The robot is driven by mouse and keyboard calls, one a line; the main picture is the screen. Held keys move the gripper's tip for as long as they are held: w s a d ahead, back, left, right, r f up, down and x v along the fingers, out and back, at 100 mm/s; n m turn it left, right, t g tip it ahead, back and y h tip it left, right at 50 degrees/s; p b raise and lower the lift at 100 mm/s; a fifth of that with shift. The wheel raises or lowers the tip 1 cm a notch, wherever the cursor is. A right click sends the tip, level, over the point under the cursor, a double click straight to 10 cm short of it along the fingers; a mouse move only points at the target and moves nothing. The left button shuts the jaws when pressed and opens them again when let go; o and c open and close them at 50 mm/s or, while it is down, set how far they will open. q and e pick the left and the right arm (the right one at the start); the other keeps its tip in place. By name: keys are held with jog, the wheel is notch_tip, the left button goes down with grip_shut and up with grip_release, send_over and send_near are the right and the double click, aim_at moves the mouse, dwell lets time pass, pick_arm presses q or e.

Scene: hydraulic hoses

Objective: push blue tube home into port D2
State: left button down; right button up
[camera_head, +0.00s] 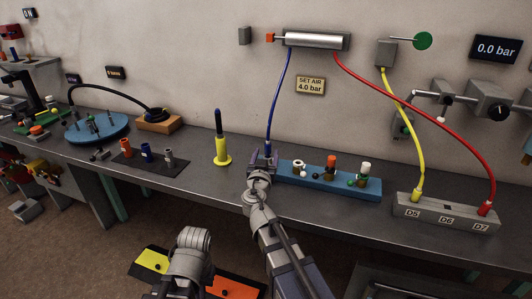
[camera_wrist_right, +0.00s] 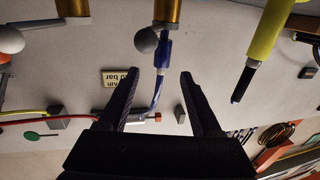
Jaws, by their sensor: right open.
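The blue tube (camera_head: 274,95) hangs from the left end of the silver cylinder (camera_head: 317,41) down to the left end of the blue block (camera_head: 330,182). My right gripper (camera_head: 263,158) is at its lower end and hides the port there. In the right wrist view, my right gripper (camera_wrist_right: 172,74) is open, with the blue tube (camera_wrist_right: 158,90) showing between its fingers. The tube's blue end (camera_wrist_right: 164,50) meets a brass fitting (camera_wrist_right: 168,10) beside a grey ball; how deep it sits I cannot tell. No D2 label is readable.
A red tube (camera_head: 420,97) and a yellow tube (camera_head: 408,110) run to a grey block (camera_head: 447,214) marked D5, D6, D7. A yellow stand (camera_head: 222,150) with a dark top is left of my right gripper. The bench front between them is mostly clear.

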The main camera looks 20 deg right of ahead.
aim_at(267, 148)
jog(key=shift+f+x, duration=0.15)
jog(key=shift+x, duration=1.5)
jog(key=shift+f+x, duration=0.15)
jog(key=shift+x, duration=1.5)
jog(key=shift+a, duration=0.15)
grip_shut()
